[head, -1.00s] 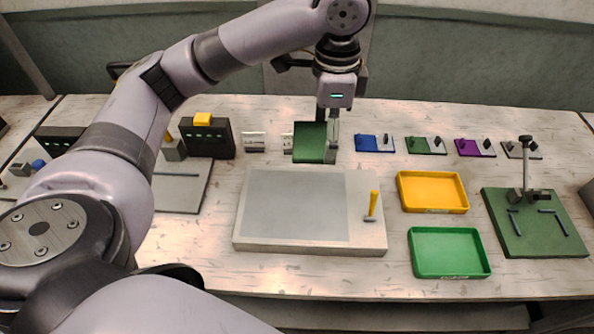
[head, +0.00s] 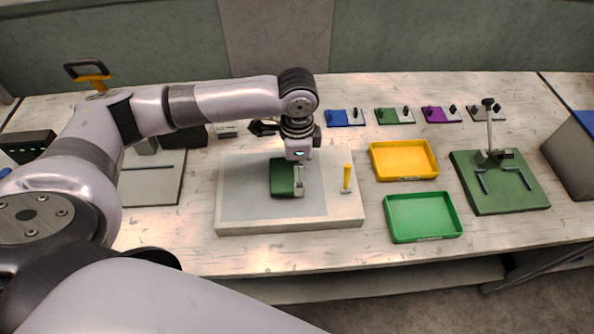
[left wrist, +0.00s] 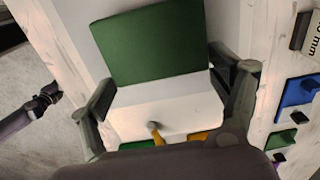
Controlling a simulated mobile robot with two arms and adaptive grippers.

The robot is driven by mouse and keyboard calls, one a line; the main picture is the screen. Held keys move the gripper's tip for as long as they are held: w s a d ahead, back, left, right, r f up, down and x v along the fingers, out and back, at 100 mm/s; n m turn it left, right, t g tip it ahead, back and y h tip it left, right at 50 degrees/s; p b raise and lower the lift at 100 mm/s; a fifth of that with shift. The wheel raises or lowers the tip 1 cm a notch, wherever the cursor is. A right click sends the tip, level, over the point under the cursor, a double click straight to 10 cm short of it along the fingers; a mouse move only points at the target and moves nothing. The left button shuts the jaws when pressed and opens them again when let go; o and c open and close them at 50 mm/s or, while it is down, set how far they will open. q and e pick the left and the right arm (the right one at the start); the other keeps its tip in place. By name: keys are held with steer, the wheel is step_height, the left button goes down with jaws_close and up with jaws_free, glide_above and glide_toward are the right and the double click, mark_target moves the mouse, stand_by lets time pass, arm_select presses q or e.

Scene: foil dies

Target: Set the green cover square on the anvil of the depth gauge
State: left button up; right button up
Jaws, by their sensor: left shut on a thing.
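My left gripper (head: 298,186) is shut on the green cover (head: 281,177), a flat dark green square, above the grey-topped board. In the left wrist view the green cover (left wrist: 153,42) sits at the gripper's fingertips (left wrist: 165,82), with one finger at each side of its near edge. I cannot tell the gap between cover and board. A stand with a tall post (head: 490,135) rises from a green base at the right and looks like the depth gauge; its anvil is not clear. The cover is well to the left of it. My right gripper is not in view.
The board (head: 240,226) carries a yellow-handled hammer (head: 347,178). A yellow tray (head: 404,178) and a green tray (head: 424,238) lie between board and stand. Blue (head: 345,118), green (head: 395,116) and purple (head: 441,114) dies line the back. A "mm" label (left wrist: 312,38) shows.

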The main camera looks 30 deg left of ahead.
arm_select(q)
steer(key=shift+f, duration=1.05)
steer(key=o, duration=1.2)
steer(key=shift+f, duration=0.1)
